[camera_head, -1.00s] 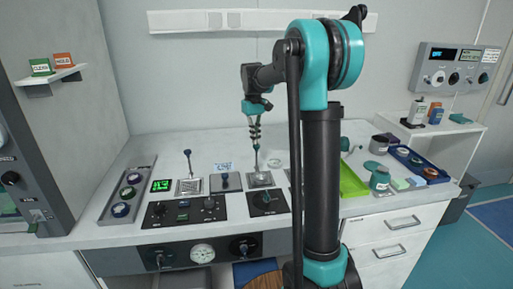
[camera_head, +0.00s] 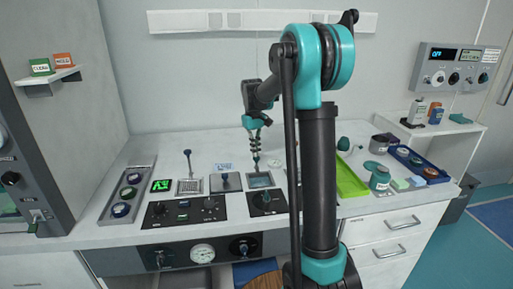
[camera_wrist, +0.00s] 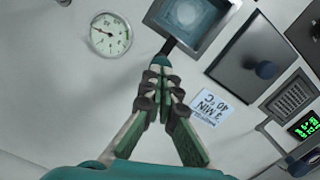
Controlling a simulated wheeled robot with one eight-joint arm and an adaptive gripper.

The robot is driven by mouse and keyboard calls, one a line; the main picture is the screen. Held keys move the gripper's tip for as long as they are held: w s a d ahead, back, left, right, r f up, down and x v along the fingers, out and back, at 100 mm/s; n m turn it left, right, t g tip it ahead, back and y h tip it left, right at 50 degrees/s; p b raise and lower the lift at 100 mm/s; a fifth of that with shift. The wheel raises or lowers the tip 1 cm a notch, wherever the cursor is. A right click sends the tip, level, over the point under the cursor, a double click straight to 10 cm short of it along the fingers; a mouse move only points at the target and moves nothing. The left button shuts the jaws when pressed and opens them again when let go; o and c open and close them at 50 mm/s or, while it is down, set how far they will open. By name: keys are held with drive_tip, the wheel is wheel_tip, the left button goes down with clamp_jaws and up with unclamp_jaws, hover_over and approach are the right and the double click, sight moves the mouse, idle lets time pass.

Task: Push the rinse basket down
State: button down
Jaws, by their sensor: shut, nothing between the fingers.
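The rinse basket's thin upright handle (camera_head: 256,169) stands in a square metal-rimmed basin at the middle of the counter. The basket's mesh is not clear; the basin (camera_head: 262,181) shows a blue-grey surface. In the wrist view the basin (camera_wrist: 193,18) is at the top, with the dark handle (camera_wrist: 168,46) running from it to a teal knob (camera_wrist: 160,61). My gripper (camera_head: 255,153) is above the handle, pointing down. In the wrist view its fingers (camera_wrist: 161,72) are closed with tips at the knob, seemingly touching it.
Left of the basin are a dark lidded basin (camera_head: 226,182) with a knob and another basket (camera_head: 189,186) with a raised handle. A round dial (camera_wrist: 110,34) lies behind the basin. A control panel (camera_head: 186,210) is in front. A green tray (camera_head: 352,180) is to the right.

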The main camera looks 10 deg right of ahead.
drive_tip(key=shift+f, duration=0.3)
drive_tip(key=shift+w+a+r, duration=0.15)
drive_tip(key=shift+w+a, duration=0.05)
drive_tip(key=shift+w, duration=0.3)
drive_tip(key=shift+w+a+r, duration=0.15)
drive_tip(key=shift+w+r, duration=0.05)
drive_tip(key=shift+w, duration=0.25)
drive_tip(key=shift+w+a+r, duration=0.15)
drive_tip(key=shift+w+a, duration=0.05)
drive_tip(key=shift+w, duration=0.3)
wheel_tip(320, 180, up, 12)
drive_tip(key=w, duration=0.1)
drive_tip(key=shift+a, duration=0.25)
